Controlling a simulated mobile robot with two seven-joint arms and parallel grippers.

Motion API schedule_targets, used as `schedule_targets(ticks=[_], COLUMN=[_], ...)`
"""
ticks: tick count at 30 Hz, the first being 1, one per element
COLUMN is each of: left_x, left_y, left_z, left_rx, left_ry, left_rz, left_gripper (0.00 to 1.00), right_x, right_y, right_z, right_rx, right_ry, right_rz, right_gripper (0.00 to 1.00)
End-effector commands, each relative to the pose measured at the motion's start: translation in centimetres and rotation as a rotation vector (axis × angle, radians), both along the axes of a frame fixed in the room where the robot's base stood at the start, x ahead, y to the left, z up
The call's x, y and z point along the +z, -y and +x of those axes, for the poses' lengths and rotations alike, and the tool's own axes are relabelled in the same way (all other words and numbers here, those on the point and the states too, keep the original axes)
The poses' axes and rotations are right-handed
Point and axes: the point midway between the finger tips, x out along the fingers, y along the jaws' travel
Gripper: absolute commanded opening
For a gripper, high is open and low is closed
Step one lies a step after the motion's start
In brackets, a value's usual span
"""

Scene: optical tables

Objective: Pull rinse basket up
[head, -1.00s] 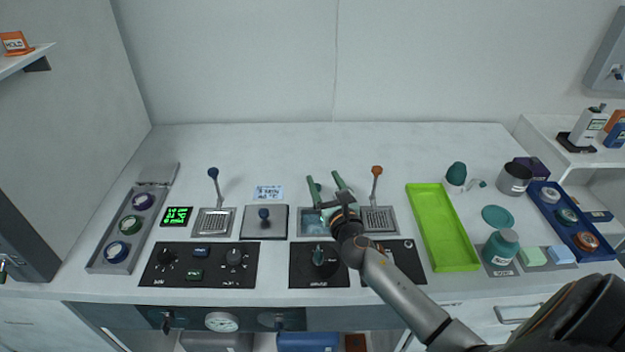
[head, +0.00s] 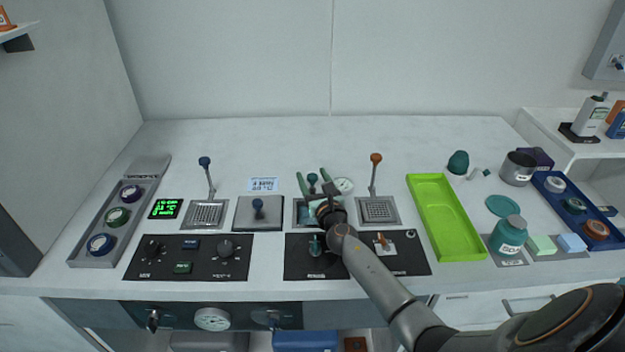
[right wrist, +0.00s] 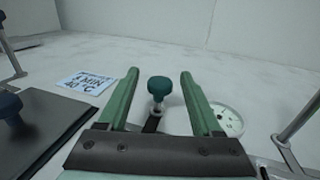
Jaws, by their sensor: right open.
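My right gripper (head: 312,176) is open, with green fingers, over the water basin (head: 298,216) at the middle of the table. A teal ball knob (head: 312,181) stands between the fingers. In the right wrist view, the teal knob (right wrist: 159,88) on its short metal stem is between the open fingertips (right wrist: 159,75), with a gap on each side. Which basket is the rinse basket is not labelled in view. The basket under the teal knob is mostly hidden by my gripper and wrist. My left gripper is not in view.
A basket with an orange-knobbed lever (head: 376,160) stands just right of my gripper. A blue-knobbed lidded basin (head: 245,215) is on the left, beyond it a blue-knobbed basket (head: 205,213). A round white dial (head: 344,186) lies behind. A green tray (head: 450,225) is farther right.

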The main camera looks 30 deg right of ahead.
Motion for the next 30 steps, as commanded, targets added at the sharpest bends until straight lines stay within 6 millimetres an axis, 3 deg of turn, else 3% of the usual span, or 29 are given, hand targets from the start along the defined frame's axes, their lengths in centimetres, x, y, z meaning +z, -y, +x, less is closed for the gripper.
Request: schedule_targets(ticks=[12,30], left_x=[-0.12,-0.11], left_y=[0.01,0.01], left_z=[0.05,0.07], left_rx=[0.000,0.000], left_ry=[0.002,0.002], left_rz=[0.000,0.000], left_gripper=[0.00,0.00], right_x=[0.05,0.03], right_y=[0.19,0.20], right_z=[0.62,0.59], right_rx=[0.000,0.000], right_ry=[0.000,0.000], right_rz=[0.001,0.000], right_gripper=[0.65,0.00])
